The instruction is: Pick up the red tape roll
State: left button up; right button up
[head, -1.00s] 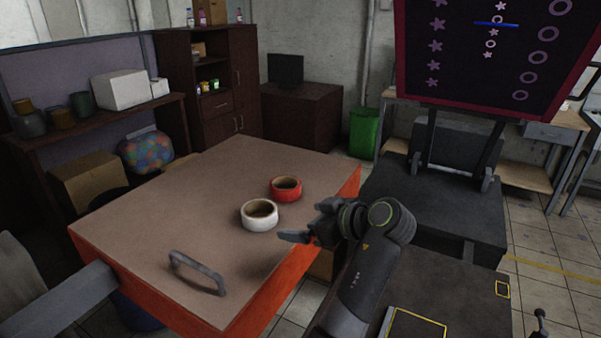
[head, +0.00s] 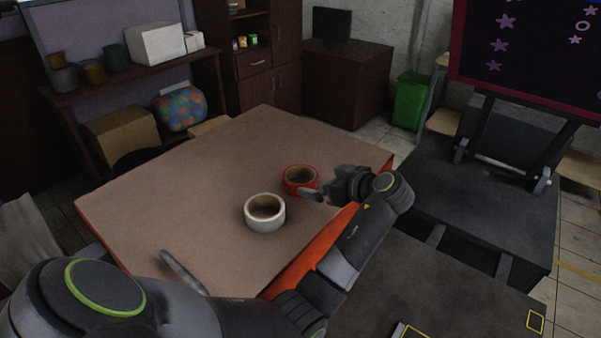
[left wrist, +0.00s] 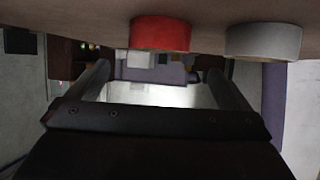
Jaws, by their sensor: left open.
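The red tape roll (head: 300,179) lies flat near the right edge of the brown tabletop. My left gripper (head: 322,186) is open and empty just right of it, its finger overlapping the roll's lower right side in the head view. Whether they touch cannot be told. In the left wrist view, which shows the table upside down at the top, the red roll (left wrist: 160,33) appears between the directions of the two spread fingers (left wrist: 160,78), beyond their tips. My right gripper is not in view.
A white tape roll (head: 265,212) lies on the table (head: 190,180) left of and nearer than the red one. A grey handle (head: 182,270) stands at the near side. The left and far tabletop is clear. A dark machine (head: 500,205) stands to the right.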

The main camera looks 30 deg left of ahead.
aim_at(316, 179)
pick_arm(q)
jog(key=p+x, duration=0.1)
jog(key=x, duration=0.2)
jog(key=shift+w+a+f, duration=0.15)
jog(key=shift+a, duration=0.15)
jog(key=shift+a+p, duration=0.15)
jog(key=shift+p, duration=0.15)
jog(key=p+x, duration=0.3)
jog(key=x, duration=0.1)
jog(key=shift+r, duration=0.2)
jog(key=shift+a+f, duration=0.3)
jog(key=shift+a, duration=0.1)
jog(key=shift+w+d, duration=0.1)
jog(key=shift+c, duration=0.8)
jog(key=c, duration=0.7)
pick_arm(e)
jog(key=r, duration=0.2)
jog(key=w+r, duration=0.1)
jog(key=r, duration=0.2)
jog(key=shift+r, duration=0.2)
